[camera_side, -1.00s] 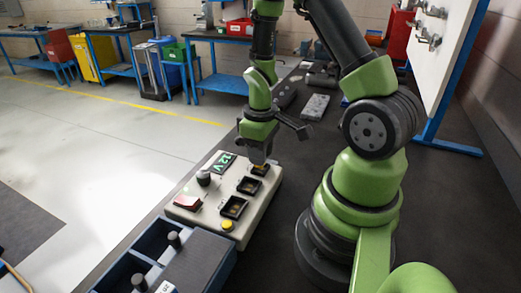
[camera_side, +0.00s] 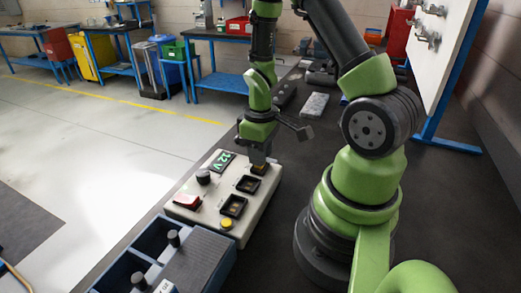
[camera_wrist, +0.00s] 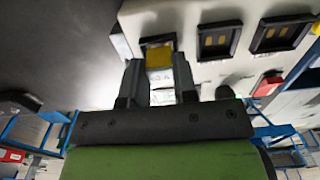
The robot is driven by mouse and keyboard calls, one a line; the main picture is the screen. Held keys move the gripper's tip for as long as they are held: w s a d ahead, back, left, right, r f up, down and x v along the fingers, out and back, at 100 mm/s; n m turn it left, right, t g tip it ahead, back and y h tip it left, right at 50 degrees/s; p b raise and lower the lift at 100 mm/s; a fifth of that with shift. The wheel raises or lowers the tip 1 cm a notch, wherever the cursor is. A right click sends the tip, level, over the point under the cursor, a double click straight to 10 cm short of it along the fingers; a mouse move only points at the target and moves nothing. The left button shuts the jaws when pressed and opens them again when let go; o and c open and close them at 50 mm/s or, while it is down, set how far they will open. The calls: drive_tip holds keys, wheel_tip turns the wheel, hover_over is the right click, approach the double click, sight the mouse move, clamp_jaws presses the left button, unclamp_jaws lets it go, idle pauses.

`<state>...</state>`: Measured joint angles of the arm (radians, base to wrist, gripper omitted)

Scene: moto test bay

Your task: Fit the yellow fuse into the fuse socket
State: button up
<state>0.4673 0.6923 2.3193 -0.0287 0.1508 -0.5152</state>
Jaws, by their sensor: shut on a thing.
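The yellow fuse (camera_wrist: 158,57) is between my gripper's fingers in the wrist view. My gripper (camera_side: 258,161) is shut on it and points down at the far end of the pale control box (camera_side: 206,215). In the side view only a small bit of yellow shows under the fingertips, at the farthest socket (camera_side: 260,170) in the row. The fingers and fuse cover most of that socket. I cannot tell how deep the fuse sits in it.
Two dark-framed sockets, the middle one (camera_side: 247,184) and the near one (camera_side: 233,206), sit beside it. The box also has a 12V display (camera_side: 222,161), a black knob (camera_side: 203,177), a red switch (camera_side: 187,202) and a yellow button (camera_side: 226,224). A blue bin (camera_side: 150,240) stands in front.

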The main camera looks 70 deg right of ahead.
drive_tip(key=shift+f, duration=0.3)
idle(0.5)
idle(0.5)
drive_tip(key=o, duration=1)
drive_tip(key=shift+c, duration=0.2)
drive_tip(key=shift+r, duration=0.1)
drive_tip(key=shift+r, duration=3.45)
